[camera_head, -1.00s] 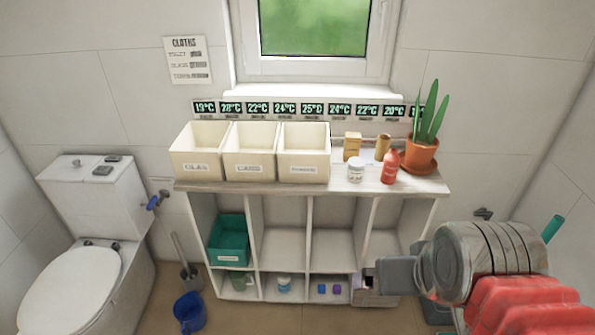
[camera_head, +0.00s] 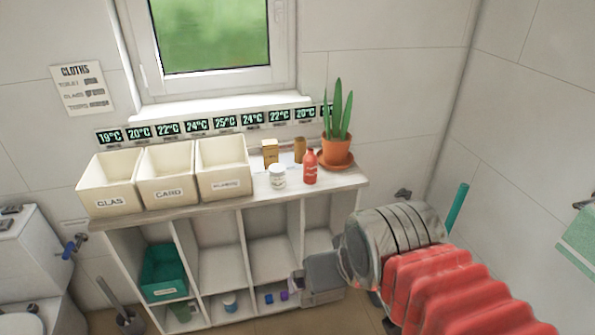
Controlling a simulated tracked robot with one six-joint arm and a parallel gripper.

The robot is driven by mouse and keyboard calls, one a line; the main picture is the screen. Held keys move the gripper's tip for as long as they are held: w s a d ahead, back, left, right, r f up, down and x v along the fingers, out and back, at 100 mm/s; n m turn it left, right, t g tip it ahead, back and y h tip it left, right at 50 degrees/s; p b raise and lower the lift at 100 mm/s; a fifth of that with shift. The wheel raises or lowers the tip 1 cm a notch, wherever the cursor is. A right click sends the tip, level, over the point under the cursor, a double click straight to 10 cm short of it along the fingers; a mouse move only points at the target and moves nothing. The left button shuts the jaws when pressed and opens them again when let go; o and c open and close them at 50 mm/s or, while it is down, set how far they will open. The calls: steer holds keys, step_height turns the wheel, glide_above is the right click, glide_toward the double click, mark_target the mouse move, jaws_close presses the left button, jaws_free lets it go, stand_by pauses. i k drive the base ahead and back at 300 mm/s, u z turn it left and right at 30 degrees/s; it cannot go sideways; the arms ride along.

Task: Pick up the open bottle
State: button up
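A small red bottle (camera_head: 310,169) stands upright on the right part of the shelf top. A short white jar (camera_head: 277,177) stands just left of it. At this size I cannot tell which of them is open. My gripper (camera_head: 307,282) is in front of the shelf's lower right compartments, below the bottle and apart from it in the picture. I see it from behind and the side, so its finger gap and anything between the fingers are hidden.
A tan box (camera_head: 270,152) and a brown cylinder (camera_head: 299,150) stand behind the bottle. A potted plant (camera_head: 336,149) is close on its right. Cream bins (camera_head: 222,181) fill the left of the shelf top (camera_head: 240,201). A teal bin (camera_head: 163,285) sits in a compartment below.

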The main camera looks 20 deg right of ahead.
mark_target(310, 161)
steer(key=k, duration=0.65)
steer(key=u, duration=0.8)
steer(key=i, duration=1.65)
steer(key=z, duration=0.6)
steer(key=i, duration=0.4)
steer(key=z, duration=0.15)
